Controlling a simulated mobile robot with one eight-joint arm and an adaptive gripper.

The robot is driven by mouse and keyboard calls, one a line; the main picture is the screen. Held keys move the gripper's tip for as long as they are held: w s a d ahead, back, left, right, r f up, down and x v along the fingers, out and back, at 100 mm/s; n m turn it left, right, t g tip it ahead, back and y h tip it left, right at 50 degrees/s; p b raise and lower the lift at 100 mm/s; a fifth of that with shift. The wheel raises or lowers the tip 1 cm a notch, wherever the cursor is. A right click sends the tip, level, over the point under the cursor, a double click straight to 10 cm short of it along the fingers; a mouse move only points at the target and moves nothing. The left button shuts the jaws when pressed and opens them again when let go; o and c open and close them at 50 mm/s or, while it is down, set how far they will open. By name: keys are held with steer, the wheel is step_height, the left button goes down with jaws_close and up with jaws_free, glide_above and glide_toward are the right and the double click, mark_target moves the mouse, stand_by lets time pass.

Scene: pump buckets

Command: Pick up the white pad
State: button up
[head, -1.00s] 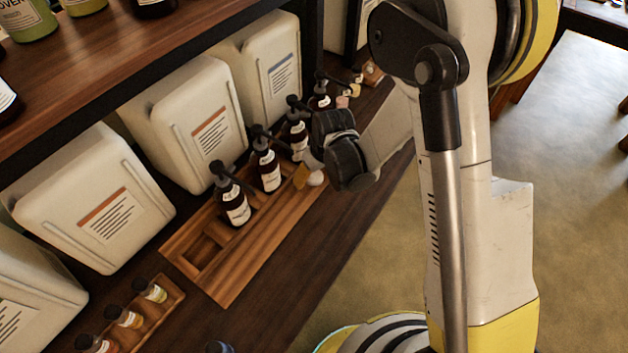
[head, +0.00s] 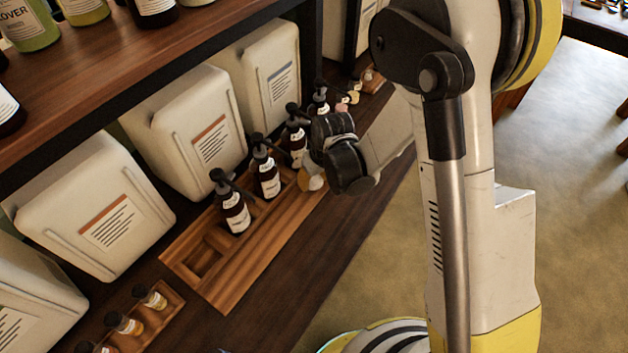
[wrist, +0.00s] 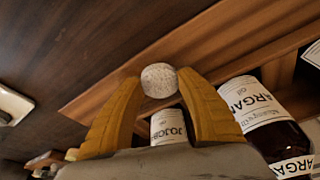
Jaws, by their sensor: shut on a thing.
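The white pad is a small round pale piece with a speckled face. In the wrist view the white pad (wrist: 159,80) sits between the two yellow-orange fingertips of my gripper (wrist: 160,86), which are closed on its sides. In the head view the pad (head: 316,183) shows just below my gripper (head: 309,181), by the front edge of the wooden bottle tray. My gripper is shut on the pad. From these views I cannot tell whether the pad touches the tray or shelf.
Dark pump bottles (head: 234,210) stand in the wooden tray (head: 228,291) close to my gripper; labelled bottles (wrist: 268,122) also show in the wrist view. Large white canisters (head: 195,130) stand behind. A rack of small bottles (head: 150,318) is at lower left. Open floor (head: 580,150) lies right.

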mark_target(314, 181)
step_height(314, 181, up, 4)
steer(key=shift+f+p, duration=0.25)
steer(key=shift+p, duration=0.45)
steer(key=s+d+r+p, duration=0.3)
steer(key=s+d+r, duration=0.3)
steer(key=d, duration=0.4)
steer(key=shift+r, duration=0.1)
steer(key=c, duration=0.4)
steer(key=shift+a, duration=0.1)
